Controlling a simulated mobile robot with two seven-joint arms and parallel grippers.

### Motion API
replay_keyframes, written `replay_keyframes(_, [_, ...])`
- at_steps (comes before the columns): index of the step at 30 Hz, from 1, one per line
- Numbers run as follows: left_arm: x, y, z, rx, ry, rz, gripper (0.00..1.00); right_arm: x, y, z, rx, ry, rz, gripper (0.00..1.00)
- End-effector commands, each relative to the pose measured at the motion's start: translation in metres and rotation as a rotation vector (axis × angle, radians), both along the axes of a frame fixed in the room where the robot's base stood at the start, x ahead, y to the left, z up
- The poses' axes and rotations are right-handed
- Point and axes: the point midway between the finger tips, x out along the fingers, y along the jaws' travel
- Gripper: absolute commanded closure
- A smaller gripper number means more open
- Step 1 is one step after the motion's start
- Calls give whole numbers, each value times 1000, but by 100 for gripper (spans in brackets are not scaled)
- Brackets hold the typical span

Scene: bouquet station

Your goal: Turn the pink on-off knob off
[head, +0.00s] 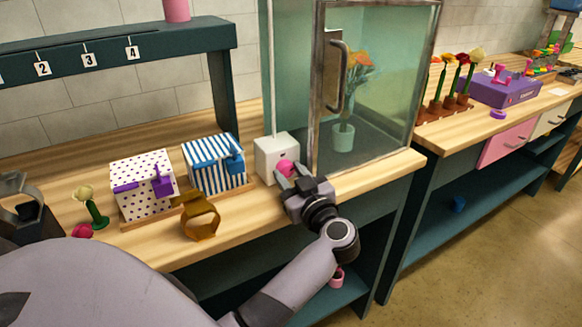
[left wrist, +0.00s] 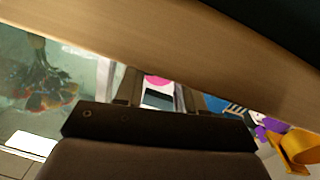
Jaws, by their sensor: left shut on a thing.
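The pink knob (head: 286,167) is on the front of a white box (head: 270,152) that stands on the wooden counter, just left of the glass cabinet. My left gripper (head: 292,175) is at the front of the box, shut on the pink knob, with a finger on either side of it. In the left wrist view the knob (left wrist: 157,81) shows pink between the two fingers (left wrist: 156,92), partly hidden. The knob's exact turn angle cannot be told.
The glass cabinet (head: 393,110) holds a potted bouquet (head: 344,135). Left of the white box stand a blue-striped box (head: 205,166) and a dotted box (head: 130,190). A brown-gold ring-shaped object (head: 201,222) is near the counter's front edge.

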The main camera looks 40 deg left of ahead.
Motion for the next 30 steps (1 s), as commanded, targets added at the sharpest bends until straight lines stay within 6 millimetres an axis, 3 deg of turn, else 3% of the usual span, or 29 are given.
replay_keyframes(12, [0,0,1,-10,-36,-3,92,0,1,2,0,1,2,57])
replay_keyframes(13, [0,0,1,-10,-36,-3,58,0,1,2,0,1,2,57])
replay_keyframes(14, [0,0,1,-10,-36,-3,51,0,1,3,0,1,2,57])
replay_keyframes(30, [0,-3,1,-12,-32,0,51,0,1,9,0,0,5,57])
